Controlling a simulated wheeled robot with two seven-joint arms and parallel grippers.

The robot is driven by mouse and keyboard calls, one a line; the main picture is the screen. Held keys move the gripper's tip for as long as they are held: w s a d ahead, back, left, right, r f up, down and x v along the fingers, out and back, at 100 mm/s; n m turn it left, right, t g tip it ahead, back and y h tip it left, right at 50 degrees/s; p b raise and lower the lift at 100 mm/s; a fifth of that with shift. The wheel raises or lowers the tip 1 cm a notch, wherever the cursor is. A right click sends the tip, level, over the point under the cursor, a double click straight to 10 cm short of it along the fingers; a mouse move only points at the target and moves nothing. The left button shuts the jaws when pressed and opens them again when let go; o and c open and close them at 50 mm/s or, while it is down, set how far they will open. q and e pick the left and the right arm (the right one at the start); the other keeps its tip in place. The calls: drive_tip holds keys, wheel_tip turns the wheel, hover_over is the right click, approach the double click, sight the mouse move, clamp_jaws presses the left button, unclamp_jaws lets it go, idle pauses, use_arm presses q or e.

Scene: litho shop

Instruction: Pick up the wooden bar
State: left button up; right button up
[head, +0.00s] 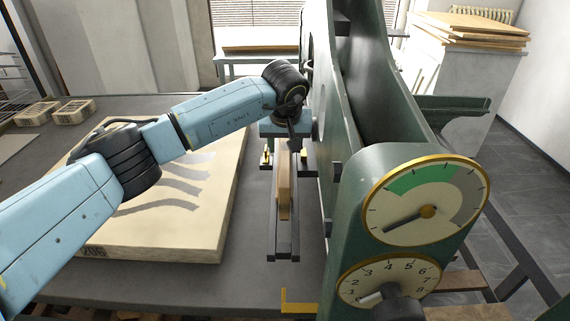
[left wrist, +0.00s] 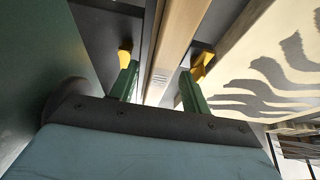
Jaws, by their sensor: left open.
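The wooden bar (head: 285,190) is a long, narrow, light-brown piece. In the head view it lies lengthwise on dark rails (head: 272,240) beside the green machine, its far end hidden under my left gripper. My left gripper (head: 285,156) is over the bar's far part, pointing down, with its yellow-tipped fingers apart. In the left wrist view the bar (left wrist: 180,35) runs between the two open fingers (left wrist: 163,63), with a gap on each side. I cannot tell how far the fingertips are above the rails. My right gripper is not in view.
A large pale stone slab (head: 215,220) with grey wavy marks lies on the table left of the rails. The green machine frame (head: 350,165) with two dials stands close on the right. Small blocks (head: 75,112) lie at the back left. A yellow bracket (head: 290,303) is in front.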

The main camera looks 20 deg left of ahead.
use_arm(q)
drive_tip(key=shift+w+a+f, duration=0.1)
drive_tip(key=shift+w+f, duration=0.15)
drive_tip(key=shift+f, duration=0.35)
drive_tip(key=c, duration=0.7)
drive_tip(key=shift+r, duration=0.1)
drive_tip(key=shift+c, duration=0.2)
drive_tip(key=shift+r, duration=0.1)
